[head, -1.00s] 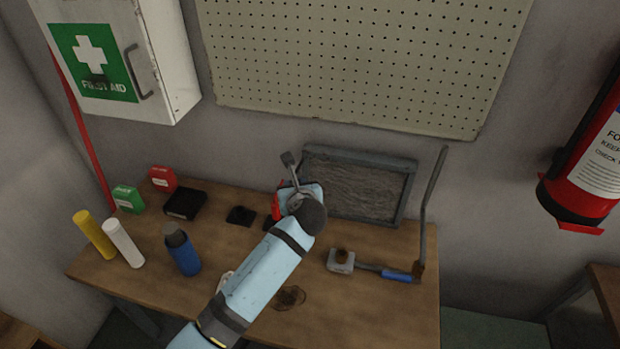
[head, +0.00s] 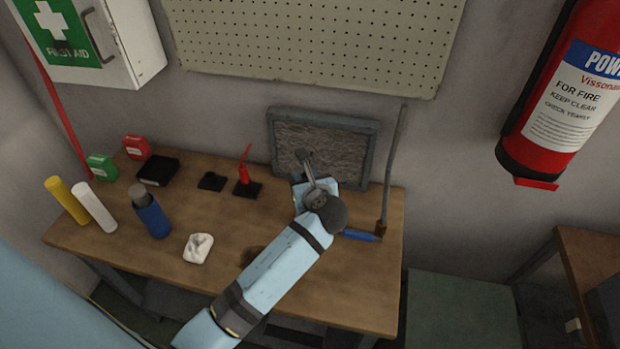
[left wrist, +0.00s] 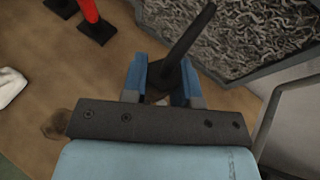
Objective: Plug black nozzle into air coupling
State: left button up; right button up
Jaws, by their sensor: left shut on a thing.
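My left gripper (head: 310,188) is shut on the black nozzle (head: 307,164), above the table in front of the grey framed panel. In the left wrist view the nozzle (left wrist: 190,38) stands up between the two blue fingers (left wrist: 160,88) and leans to the upper right. A blue fitting with a brass end (head: 362,236), apparently the air coupling, lies at the foot of the upright grey pipe, right of my gripper and apart from the nozzle. My forearm hides its left part. My right gripper is out of view.
A red nozzle (head: 245,168) stands on a black base, beside an empty-looking black base (head: 211,181). The framed panel (head: 287,128) and upright pipe (head: 393,160) stand behind and right. A blue bottle (head: 152,217) and white crumpled item (head: 198,248) are left. The front right table is clear.

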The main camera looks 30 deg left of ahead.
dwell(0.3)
pick_arm(q)
jog(key=shift+r+p, duration=0.15)
jog(key=shift+p, duration=0.8)
jog(key=shift+f+b, duration=0.9)
jog(key=shift+f, duration=3.15)
jog(key=shift+f, duration=0.5)
jog(key=o, duration=1)
